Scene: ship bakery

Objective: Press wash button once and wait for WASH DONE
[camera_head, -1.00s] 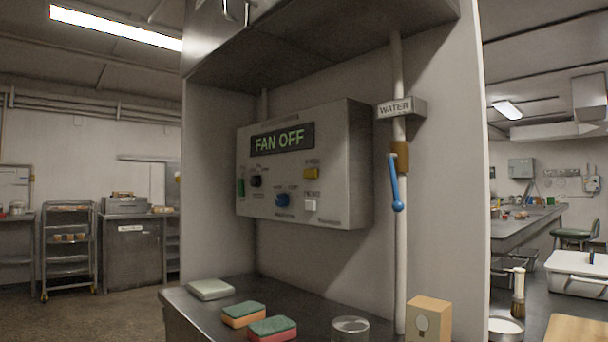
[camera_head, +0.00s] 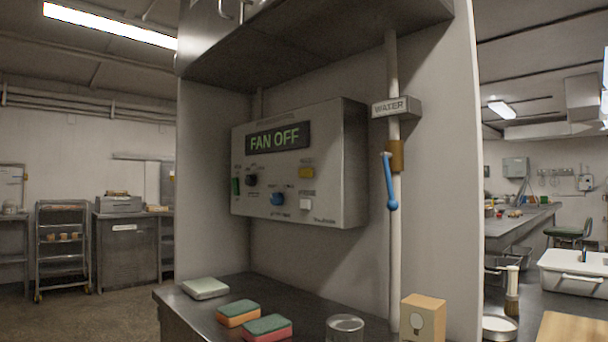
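A grey control box (camera_head: 345,205) is mounted on the wall panel above a metal counter. Its display (camera_head: 278,138) reads FAN OFF in green letters. On its face are a yellow button (camera_head: 307,172), a white button (camera_head: 307,203), a black knob (camera_head: 251,180), a blue knob (camera_head: 278,199) and a green switch (camera_head: 236,186). The small labels are too blurred to tell which button is wash. Right of the box, a pipe with a WATER sign (camera_head: 391,107) carries a blue lever (camera_head: 390,182) that hangs down. Neither of my grippers is in view.
The counter (camera_head: 272,290) below holds a pale pad (camera_head: 205,288), two sponges (camera_head: 238,313) (camera_head: 267,328), a round tin (camera_head: 345,328) and a box with a bulb picture (camera_head: 424,317). An overhead metal cabinet (camera_head: 330,38) juts out above. Space in front of the control box is clear.

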